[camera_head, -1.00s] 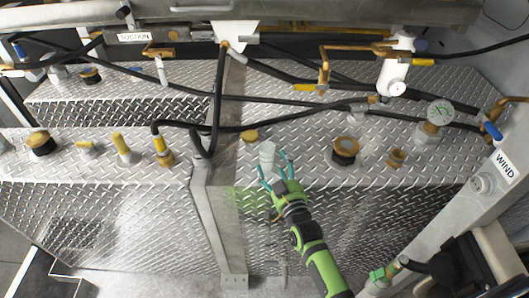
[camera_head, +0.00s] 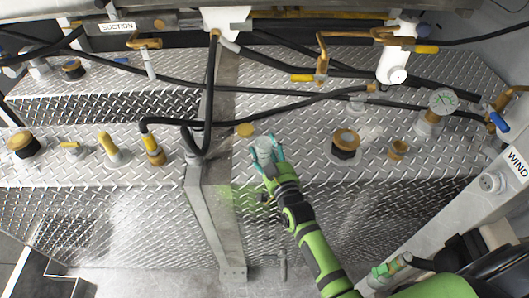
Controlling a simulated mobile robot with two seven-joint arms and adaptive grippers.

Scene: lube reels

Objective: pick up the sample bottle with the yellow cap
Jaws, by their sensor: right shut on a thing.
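My right gripper (camera_head: 266,158) reaches up from the lower right with its green arm. Its teal fingers are closed on a pale, translucent sample bottle (camera_head: 263,147). The bottle stands near the front edge of the diamond-plate deck, and the fingers hide part of its sides. A round yellow cap (camera_head: 245,130) shows just to the left of and behind the bottle. I cannot tell whether it touches the bottle, and no yellow shows clearly on the bottle's own top. My left gripper is not in view.
A black-and-brass filler cap (camera_head: 345,144) and a small brass fitting (camera_head: 397,149) stand to the right. A pressure gauge (camera_head: 443,102) is farther right. Black hoses (camera_head: 290,106) cross behind the bottle. A metal post (camera_head: 207,190) and a yellow-handled valve (camera_head: 152,147) are to the left.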

